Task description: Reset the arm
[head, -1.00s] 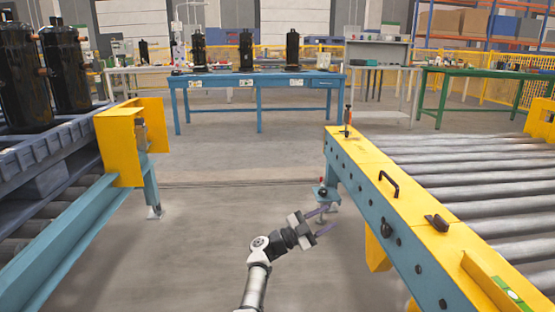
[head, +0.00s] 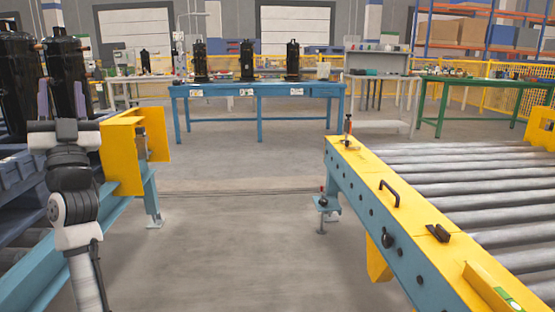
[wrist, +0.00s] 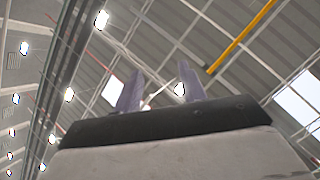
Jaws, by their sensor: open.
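My gripper (head: 62,98) is at the left of the head view, raised with its fingers pointing up. It is in front of the black compressors on the left pallet. In the wrist view my gripper (wrist: 158,92) shows two purple fingers standing apart with nothing between them. The wrist camera looks up at the ceiling. My arm rises from the lower left of the head view.
Black compressors (head: 68,75) stand on a dark pallet (head: 18,195) at left, beside a yellow bracket (head: 122,155). A yellow-edged roller conveyor (head: 375,180) is at right. A blue table (head: 258,92) with several compressors is behind. The floor between is clear.

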